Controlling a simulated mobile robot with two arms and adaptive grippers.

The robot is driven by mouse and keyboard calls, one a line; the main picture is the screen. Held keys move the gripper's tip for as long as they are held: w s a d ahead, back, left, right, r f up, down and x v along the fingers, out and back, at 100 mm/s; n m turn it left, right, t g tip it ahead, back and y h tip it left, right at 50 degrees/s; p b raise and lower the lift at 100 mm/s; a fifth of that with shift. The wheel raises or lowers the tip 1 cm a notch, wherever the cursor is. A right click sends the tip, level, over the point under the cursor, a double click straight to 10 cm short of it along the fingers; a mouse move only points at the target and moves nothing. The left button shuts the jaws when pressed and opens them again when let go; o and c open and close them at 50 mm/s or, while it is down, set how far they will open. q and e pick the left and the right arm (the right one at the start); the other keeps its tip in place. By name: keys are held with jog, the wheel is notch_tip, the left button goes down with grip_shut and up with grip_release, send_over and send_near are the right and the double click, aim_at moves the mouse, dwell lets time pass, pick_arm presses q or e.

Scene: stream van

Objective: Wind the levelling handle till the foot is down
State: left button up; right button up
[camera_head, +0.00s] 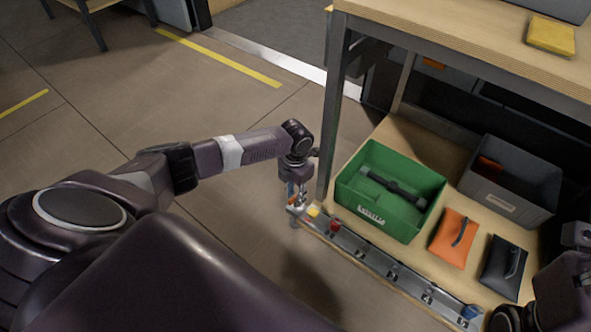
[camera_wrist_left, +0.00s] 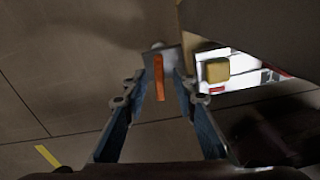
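The levelling handle seems to be the narrow orange bar (camera_wrist_left: 159,78) on a grey metal plate in the left wrist view. My left gripper (camera_wrist_left: 157,92) has its two blue fingers apart, one on each side of the orange bar, with gaps showing; it looks open. In the head view the left gripper (camera_head: 296,198) points down at the near left corner of the shelf unit, and it mostly hides the handle there. I cannot make out the foot. My right gripper (camera_head: 508,318) shows only partly at the bottom right; its fingers are unclear.
A metal rail (camera_head: 378,262) with yellow, red and blue pieces runs along the shelf's front edge. A green crate (camera_head: 408,226), a grey bin (camera_head: 515,203), an orange pouch (camera_head: 452,240) and a black pouch (camera_head: 503,270) are on the shelf. A post (camera_head: 334,110) rises beside the left gripper.

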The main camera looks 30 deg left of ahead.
pick_arm(q)
jog(key=shift+r, duration=0.15)
notch_tip(320, 180, up, 12)
dwell(0.6)
